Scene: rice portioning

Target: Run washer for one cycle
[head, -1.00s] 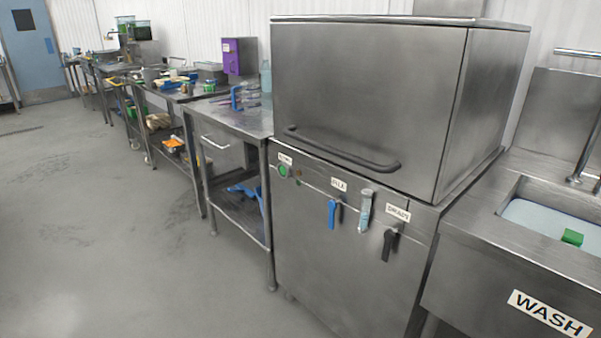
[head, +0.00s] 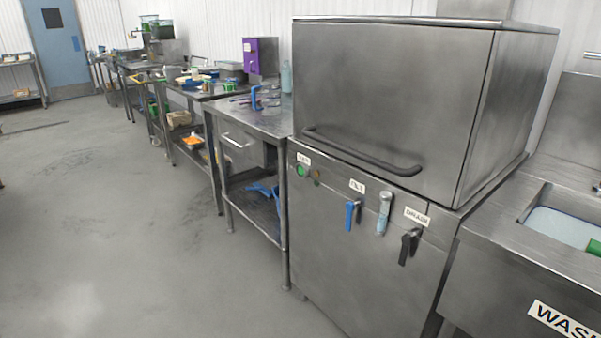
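The washer (head: 350,250) is a steel cabinet with a box-shaped hood (head: 390,95) that is down. A dark bar handle (head: 362,155) runs along the hood's lower front edge. On the front panel are a green round button (head: 301,171), a blue lever (head: 351,214) under a FILL label, a clear sight tube (head: 383,213) with bluish liquid, and a black lever (head: 409,246) under a DRAIN label. Both levers hang down. The inside of the washer is hidden. Neither of my grippers shows in the head view.
A sink (head: 540,250) marked WASH, with a green item (head: 594,247) in it, adjoins the washer on the right. A steel table (head: 262,122) stands to its left, with more cluttered tables beyond. The floor (head: 110,220) at left is clear.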

